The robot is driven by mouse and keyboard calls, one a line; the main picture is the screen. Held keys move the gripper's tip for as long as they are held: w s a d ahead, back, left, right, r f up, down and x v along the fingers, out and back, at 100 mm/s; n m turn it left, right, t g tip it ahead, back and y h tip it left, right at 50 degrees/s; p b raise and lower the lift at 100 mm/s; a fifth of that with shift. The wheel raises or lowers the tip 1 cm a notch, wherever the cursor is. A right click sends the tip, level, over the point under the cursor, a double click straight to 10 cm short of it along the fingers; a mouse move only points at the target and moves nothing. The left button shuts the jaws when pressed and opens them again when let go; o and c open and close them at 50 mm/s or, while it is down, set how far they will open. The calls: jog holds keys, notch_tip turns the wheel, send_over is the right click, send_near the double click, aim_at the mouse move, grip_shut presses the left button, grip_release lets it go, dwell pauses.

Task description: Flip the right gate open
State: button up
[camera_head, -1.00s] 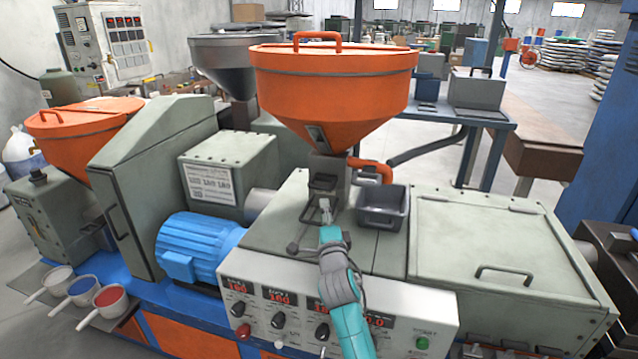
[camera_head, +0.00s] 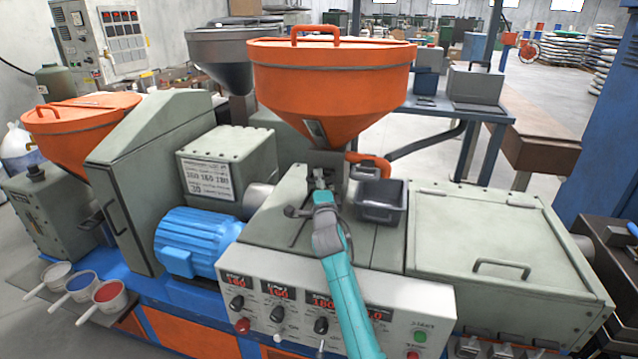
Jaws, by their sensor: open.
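An orange hopper (camera_head: 333,85) stands over the machine, with a grey throat (camera_head: 328,158) below its cone. In front of the throat is a small dark metal part, now mostly hidden behind my gripper (camera_head: 319,180). My gripper is open at the end of my teal arm, close in front of that part; I cannot tell whether it touches. An orange curved piece (camera_head: 370,161) sticks out to the right of the throat. I cannot tell for sure which part is the right gate.
A dark open bin (camera_head: 380,203) sits just right of my gripper. A green-grey cover (camera_head: 470,235) with a handle lies further right. A blue motor (camera_head: 195,240) is to the left, and a control panel (camera_head: 330,300) faces the front.

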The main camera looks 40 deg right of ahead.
grip_shut()
jog(key=shift+s+a+f, duration=0.1)
jog(key=shift+s+a, duration=0.8)
jog(key=shift+a, duration=0.25)
jog(key=shift+s+a+f, duration=0.1)
jog(key=shift+s+a, duration=0.8)
jog(key=shift+a, duration=0.25)
grip_release()
jog(key=shift+a+r, duration=0.1)
jog(key=shift+r, duration=0.05)
jog(key=v, duration=1.2)
